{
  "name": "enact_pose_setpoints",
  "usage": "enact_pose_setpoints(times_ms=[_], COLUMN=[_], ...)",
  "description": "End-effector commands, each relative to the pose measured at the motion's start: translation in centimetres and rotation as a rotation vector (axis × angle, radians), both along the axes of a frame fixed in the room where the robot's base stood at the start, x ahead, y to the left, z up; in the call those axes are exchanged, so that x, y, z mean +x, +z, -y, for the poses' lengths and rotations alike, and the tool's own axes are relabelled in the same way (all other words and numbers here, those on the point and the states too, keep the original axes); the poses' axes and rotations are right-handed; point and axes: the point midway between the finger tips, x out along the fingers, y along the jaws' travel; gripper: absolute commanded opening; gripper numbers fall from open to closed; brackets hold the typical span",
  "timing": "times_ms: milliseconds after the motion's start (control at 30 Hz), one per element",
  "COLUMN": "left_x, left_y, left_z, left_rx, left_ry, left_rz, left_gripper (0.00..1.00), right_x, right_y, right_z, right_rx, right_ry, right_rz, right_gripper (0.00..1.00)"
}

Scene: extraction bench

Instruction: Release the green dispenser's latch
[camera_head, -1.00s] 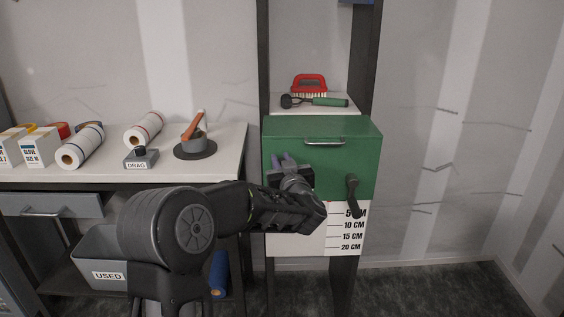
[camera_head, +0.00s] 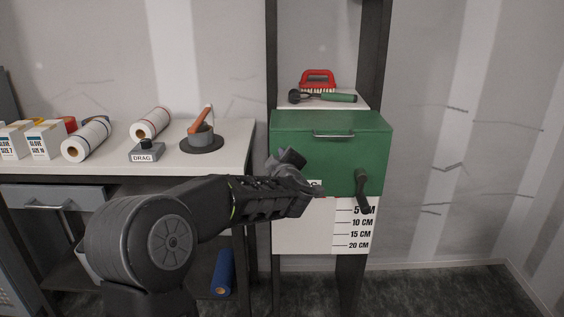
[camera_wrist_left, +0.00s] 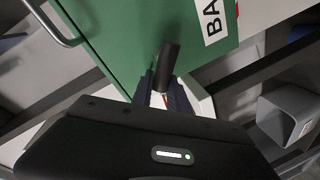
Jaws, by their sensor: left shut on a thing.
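The green dispenser (camera_head: 345,145) is a box with a metal handle on its upper front and a dark crank (camera_head: 363,188) at its lower right. My left gripper (camera_head: 290,158) is at the dispenser's left side in the head view, and its fingertips are hidden there. In the left wrist view, my left gripper (camera_wrist_left: 163,92) is shut on a short dark lever (camera_wrist_left: 168,62), which looks like the latch. The lever stands against the green dispenser (camera_wrist_left: 120,40), beside a white label with partly visible lettering. My right gripper is in neither view.
A white panel with centimetre marks (camera_head: 300,225) hangs below the dispenser. A red brush (camera_head: 318,77) and a green-handled tool (camera_head: 335,97) lie on the shelf above. A white bench (camera_head: 100,168) with rolls, boxes and a DRAG block stands left. The wall at right is clear.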

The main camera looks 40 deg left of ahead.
Motion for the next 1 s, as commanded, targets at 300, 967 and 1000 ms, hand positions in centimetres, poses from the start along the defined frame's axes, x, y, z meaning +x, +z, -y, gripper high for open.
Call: enact_pose_setpoints(times_ms=[300,967,1000], left_x=[-0.4,-0.5,-0.5], left_y=[-1.4,-2.4,-2.4], left_z=[-0.5,-0.6,-0.6], left_rx=[-0.239,-0.538,-0.542], left_ry=[0.0,0.001,0.001], left_rz=[0.182,0.407,0.409], left_gripper=[0.0,0.0,0.0], right_x=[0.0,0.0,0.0], right_y=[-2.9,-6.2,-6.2], right_z=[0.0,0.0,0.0], right_rx=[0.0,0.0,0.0], right_ry=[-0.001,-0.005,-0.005], right_rz=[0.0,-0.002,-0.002], right_gripper=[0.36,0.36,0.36])
